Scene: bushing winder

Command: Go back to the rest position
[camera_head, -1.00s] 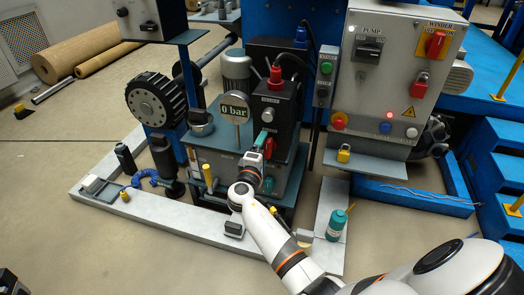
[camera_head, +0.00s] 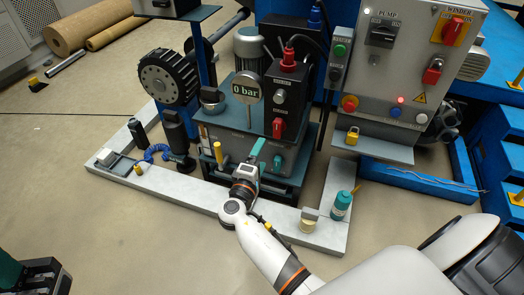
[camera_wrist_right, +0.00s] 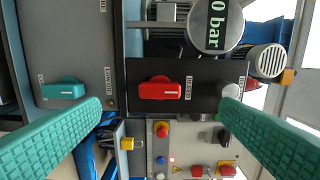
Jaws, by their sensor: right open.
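My right gripper (camera_head: 256,158) is in front of the pump unit in the head view, with teal fingers. In the right wrist view the gripper (camera_wrist_right: 164,108) is open, its fingers wide apart with nothing between them. The red handle (camera_wrist_right: 160,88) shows past the gap, on a dark panel. It also shows in the head view (camera_head: 278,128), apart from the fingers. A teal handle (camera_wrist_right: 64,88) lies left of it, near the left fingertip.
A 0 bar display (camera_head: 247,90) stands above the pump unit. The grey control cabinet (camera_head: 400,65) is to the right. A teal bottle (camera_head: 341,206) stands on the grey floor frame (camera_head: 185,190). Blue steps (camera_head: 497,150) are at the far right.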

